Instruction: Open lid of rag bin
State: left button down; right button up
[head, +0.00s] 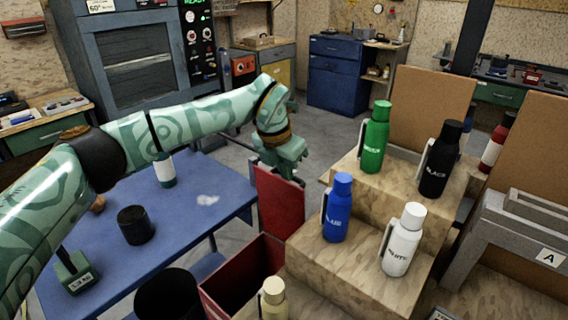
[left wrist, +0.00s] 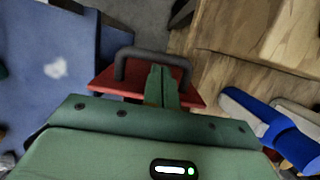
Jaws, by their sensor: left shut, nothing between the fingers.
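The red rag bin (head: 216,293) stands on the floor between the blue table and the wooden steps, and its dark inside shows. Its red lid (head: 281,205) stands raised, roughly upright, at the bin's far side. In the left wrist view the lid (left wrist: 103,83) shows with a dark bar handle (left wrist: 150,54). My left gripper (head: 285,165) is at the lid's top edge. Its fingers (left wrist: 161,84) are shut with nothing between them, close by the handle; I cannot tell if they touch the lid. My right gripper is not in view.
The blue table (head: 190,220) at left holds a dark cup (head: 136,225) and a white bottle (head: 165,170). Wooden steps (head: 310,262) at right carry green (head: 375,140), black (head: 440,160), blue (head: 337,208) and white (head: 403,240) bottles close to the lid. A black bin (head: 168,295) stands in front.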

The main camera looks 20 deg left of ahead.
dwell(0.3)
